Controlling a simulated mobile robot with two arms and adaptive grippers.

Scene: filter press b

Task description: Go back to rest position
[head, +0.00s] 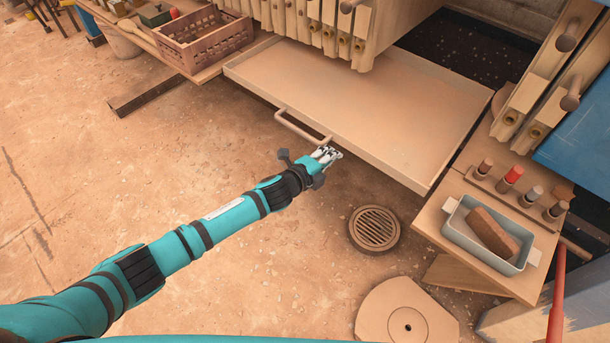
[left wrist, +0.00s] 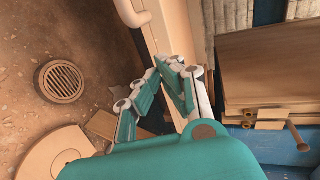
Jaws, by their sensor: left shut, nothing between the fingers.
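My left gripper (head: 327,155) is shut and empty, at the end of my teal arm that reaches in from the left in the head view. It is close to the front edge of a wide beige tray (head: 400,90) under the filter press, just right of and below the tray's bar handle (head: 303,127). I cannot tell whether it touches the tray. In the left wrist view the gripper's fingers (left wrist: 160,95) show beside the tray's edge, with the handle (left wrist: 133,12) above them. My right gripper is not in view.
A side shelf (head: 455,200) at the right bears a grey-blue bin (head: 462,231) with a brown brick (head: 492,231). A red-handled tool (head: 556,310) stands at lower right. A drain grate (head: 375,228) and a round lid (head: 400,318) lie on the floor. A crate (head: 205,40) is at upper left. The left floor is clear.

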